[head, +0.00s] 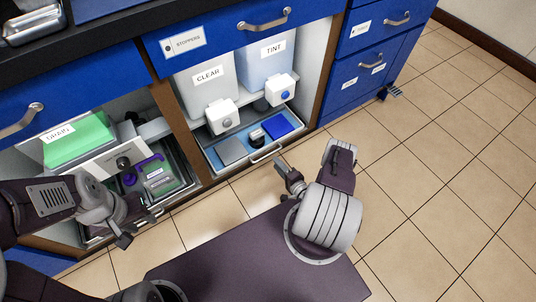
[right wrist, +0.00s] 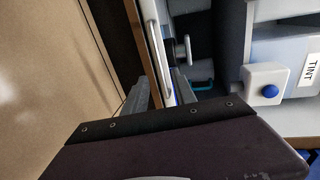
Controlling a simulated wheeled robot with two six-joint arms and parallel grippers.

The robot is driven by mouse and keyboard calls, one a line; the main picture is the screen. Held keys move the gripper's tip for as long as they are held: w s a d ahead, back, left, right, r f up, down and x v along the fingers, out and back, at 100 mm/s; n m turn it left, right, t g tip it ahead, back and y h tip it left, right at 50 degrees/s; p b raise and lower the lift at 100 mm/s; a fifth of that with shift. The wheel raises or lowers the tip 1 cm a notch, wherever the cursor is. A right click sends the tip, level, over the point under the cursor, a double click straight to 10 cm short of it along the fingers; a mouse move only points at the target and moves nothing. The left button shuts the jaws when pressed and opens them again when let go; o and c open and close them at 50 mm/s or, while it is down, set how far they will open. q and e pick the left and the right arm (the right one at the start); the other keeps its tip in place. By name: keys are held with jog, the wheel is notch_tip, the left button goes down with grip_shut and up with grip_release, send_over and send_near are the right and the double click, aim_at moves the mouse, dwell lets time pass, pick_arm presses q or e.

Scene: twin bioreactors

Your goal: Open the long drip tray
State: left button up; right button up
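The long drip tray (head: 232,172) is a shallow light-blue tray at the bottom of the right-hand bay, below the CLEAR and TINT containers. Its pale bar handle (head: 266,153) is on the front edge and shows as a long bar in the right wrist view (right wrist: 157,50). My right gripper (head: 286,178) is in front of the tray, just short of the handle. In the right wrist view its fingers (right wrist: 160,92) are apart and empty, with the bar beyond and roughly between their tips. My left gripper (head: 134,228) is low at the left bay; its finger gap is unclear.
The CLEAR container (head: 207,92) and TINT container (head: 265,70) have white taps over the tray. A grey pad, a small dark object and a blue block (head: 281,125) lie in it. The left bay holds a green DRAIN box (head: 82,142). Tiled floor in front is clear.

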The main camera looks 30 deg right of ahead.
aim_at(269, 154)
jog(key=b+x, duration=0.4)
jog(key=x, duration=0.3)
jog(key=shift+w+a+f, duration=0.15)
jog(key=shift+w, duration=0.2)
grip_shut()
dwell(0.9)
